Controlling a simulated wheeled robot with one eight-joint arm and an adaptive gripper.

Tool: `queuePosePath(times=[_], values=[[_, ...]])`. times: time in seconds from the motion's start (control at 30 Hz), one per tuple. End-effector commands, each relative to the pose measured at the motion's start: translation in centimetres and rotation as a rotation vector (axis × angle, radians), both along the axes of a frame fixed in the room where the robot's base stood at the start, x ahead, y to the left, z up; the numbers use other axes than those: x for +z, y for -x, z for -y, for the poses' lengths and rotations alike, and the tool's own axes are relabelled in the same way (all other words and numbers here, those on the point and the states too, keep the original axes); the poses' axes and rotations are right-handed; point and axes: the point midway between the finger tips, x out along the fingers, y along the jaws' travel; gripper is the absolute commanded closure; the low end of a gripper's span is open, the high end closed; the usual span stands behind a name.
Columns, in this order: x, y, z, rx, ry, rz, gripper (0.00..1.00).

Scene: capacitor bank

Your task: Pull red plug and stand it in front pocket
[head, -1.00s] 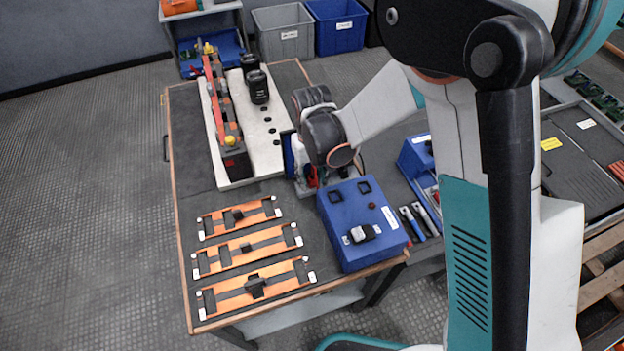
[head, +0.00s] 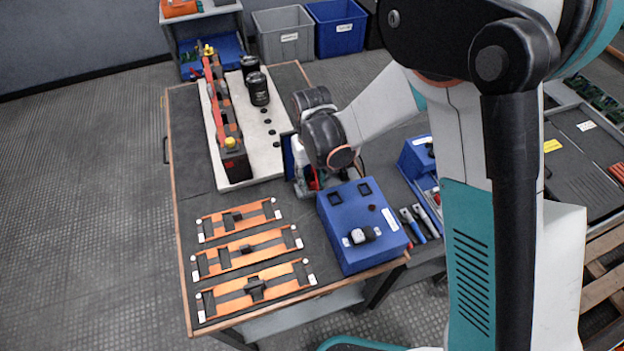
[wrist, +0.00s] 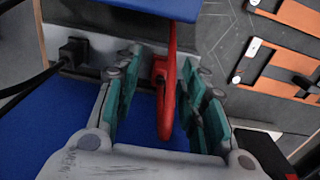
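In the wrist view a narrow red part (wrist: 168,100), which looks like the red plug, hangs between my fingers below the edge of a blue panel (wrist: 150,7). My gripper (wrist: 165,112) is open around it, with visible gaps to the teal pads on both sides. In the head view my gripper is mostly hidden by my wrist, and only a bit of red (head: 312,182) shows under it. A blue box (head: 345,252) stands just in front of it, with two dark square pockets (head: 335,197) and a white-and-black piece (head: 361,235) on its sloped top.
Several orange trays (head: 247,246) lie left of the box. A pale board (head: 262,150) with black cylinders (head: 259,90) is behind them. Hand tools (head: 412,225) lie right of the box. In the wrist view a black connector (wrist: 74,51) with a cable sits at left.

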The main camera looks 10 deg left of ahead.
Motion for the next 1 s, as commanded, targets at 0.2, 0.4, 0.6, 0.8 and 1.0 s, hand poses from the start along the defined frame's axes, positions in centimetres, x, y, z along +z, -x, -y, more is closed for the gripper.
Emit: queuePosePath(times=[0.2,0.4,0.6,0.8,1.0], values=[[-0.05,0.02,0.01,0.0,0.0,0.0,0.62],[0.0,0.01,0.01,0.0,0.0,0.0,0.62],[0.0,0.0,0.0,0.0,0.0,0.0,1.0],[0.04,0.0,0.0,0.0,0.0,0.0,1.0],[0.56,0.01,0.01,0.0,0.0,0.0,1.0]])
